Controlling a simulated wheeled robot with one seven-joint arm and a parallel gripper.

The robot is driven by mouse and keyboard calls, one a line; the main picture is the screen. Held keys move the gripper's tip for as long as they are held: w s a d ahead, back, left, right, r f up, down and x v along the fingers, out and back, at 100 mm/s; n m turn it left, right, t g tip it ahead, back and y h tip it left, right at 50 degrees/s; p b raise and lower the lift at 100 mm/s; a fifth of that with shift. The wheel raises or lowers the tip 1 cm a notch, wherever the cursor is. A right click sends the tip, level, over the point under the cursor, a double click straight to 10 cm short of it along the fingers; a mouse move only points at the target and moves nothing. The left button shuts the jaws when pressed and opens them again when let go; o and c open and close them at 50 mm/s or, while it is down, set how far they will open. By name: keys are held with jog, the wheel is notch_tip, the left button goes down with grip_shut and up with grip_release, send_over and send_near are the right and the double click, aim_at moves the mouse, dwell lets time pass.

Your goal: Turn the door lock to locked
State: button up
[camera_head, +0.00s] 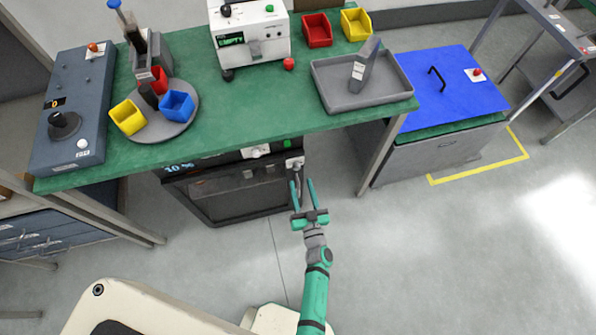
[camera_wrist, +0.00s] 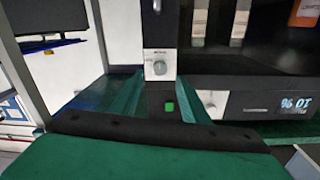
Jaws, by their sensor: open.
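The door lock is a small grey knob on a white plate at the right side of the dark oven front under the bench. It shows in the wrist view (camera_wrist: 159,67) and, small, in the head view (camera_head: 295,162). The oven door (camera_head: 235,188) looks closed. My gripper (camera_head: 301,182) is open and empty, its two green fingers pointing at the lock. In the wrist view the fingers (camera_wrist: 157,80) lie on either side of the lock's column. I cannot tell the gap to the knob or read the plate's marks.
A green light (camera_wrist: 169,106) and a second knob (camera_wrist: 209,98) sit close to the lock on the panel. The green bench top (camera_head: 240,120) overhangs the oven. A bench leg (camera_head: 382,158) stands to the right. The floor around my arm is clear.

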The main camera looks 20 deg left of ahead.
aim_at(297, 169)
jog(key=x, duration=0.7)
jog(key=shift+c, duration=0.2)
jog(key=c, duration=1)
